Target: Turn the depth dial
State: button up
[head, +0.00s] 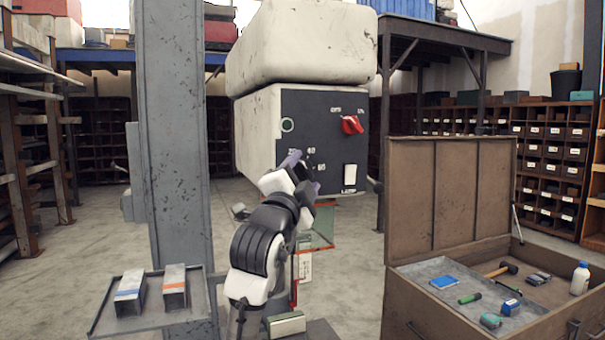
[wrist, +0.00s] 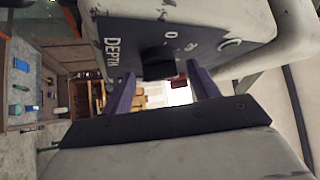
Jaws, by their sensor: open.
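The depth dial (wrist: 158,62) is a black knob on the dark panel (wrist: 125,45), beside the white word "DEPTH" and some numerals in the wrist view. My gripper (wrist: 162,76) is open, with its two purple fingers apart. The dial shows between the fingertips, close ahead of them; I cannot tell whether they touch it. In the head view the panel (head: 325,110) is on the front of a worn white machine, and my gripper (head: 307,168) is at its lower left part.
A red knob (head: 352,125), a white switch (head: 350,176) and a pale ring (head: 287,125) are also on the panel. A grey column (head: 175,120) stands left. An open brown case (head: 440,200) with tools stands right, and a tray (head: 105,310) with metal pieces lower left.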

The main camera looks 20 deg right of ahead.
jog(key=shift+c, duration=0.3)
jog(key=c, duration=0.9)
jog(key=shift+f, duration=0.1)
jog(key=shift+c, duration=0.2)
